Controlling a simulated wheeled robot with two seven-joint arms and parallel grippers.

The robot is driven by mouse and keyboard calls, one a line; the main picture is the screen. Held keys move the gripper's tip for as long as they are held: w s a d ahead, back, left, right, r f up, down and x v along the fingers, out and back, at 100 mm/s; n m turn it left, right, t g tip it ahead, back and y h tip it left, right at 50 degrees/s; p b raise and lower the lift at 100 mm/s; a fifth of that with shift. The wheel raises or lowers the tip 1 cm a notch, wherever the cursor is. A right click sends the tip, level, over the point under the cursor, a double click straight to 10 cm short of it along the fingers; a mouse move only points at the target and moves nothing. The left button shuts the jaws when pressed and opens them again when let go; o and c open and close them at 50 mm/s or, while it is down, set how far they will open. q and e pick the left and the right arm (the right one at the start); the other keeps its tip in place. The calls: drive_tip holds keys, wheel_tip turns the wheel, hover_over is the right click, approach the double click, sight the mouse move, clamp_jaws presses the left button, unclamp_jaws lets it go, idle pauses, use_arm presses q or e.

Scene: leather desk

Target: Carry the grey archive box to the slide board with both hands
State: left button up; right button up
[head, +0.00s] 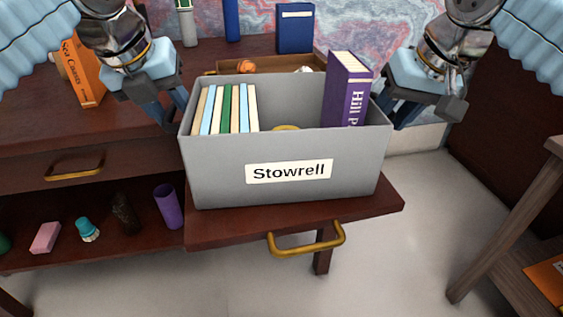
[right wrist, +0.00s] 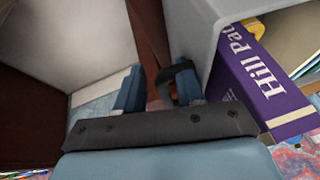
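The grey archive box (head: 225,170), labelled "Stowrell", stands upright on the slide board (head: 350,213), which juts out from the desk with a brass handle in front. Its grey side wall (right wrist: 205,45) shows in the right wrist view. It holds several thin books and a purple book (head: 345,95). My left gripper (head: 169,108) is at the box's left side, fingers apart. My right gripper (head: 396,110) is at its right side; in the right wrist view its fingers (right wrist: 157,92) are apart, outside the wall, with a dark loop-like part at one finger. Contact at either side is unclear.
A wooden tray (head: 285,70) stands behind the box. An orange book (head: 82,70) and a blue binder (head: 295,28) stand on the desk. The shelf below holds a purple cup (head: 168,206) and small items. A wooden stand (head: 510,225) is at right; the floor between is clear.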

drive_tip(key=shift+a, duration=0.1)
drive_tip(key=shift+s+r, duration=0.1)
drive_tip(key=shift+r, duration=0.1)
use_arm(q)
drive_tip(key=v, duration=0.6)
drive_tip(key=shift+r, duration=0.4)
use_arm(e)
drive_tip(key=v, duration=1.1)
drive_tip(key=shift+r, duration=0.3)
use_arm(q)
drive_tip(key=shift+s, duration=0.2)
use_arm(e)
drive_tip(key=shift+s, duration=0.15)
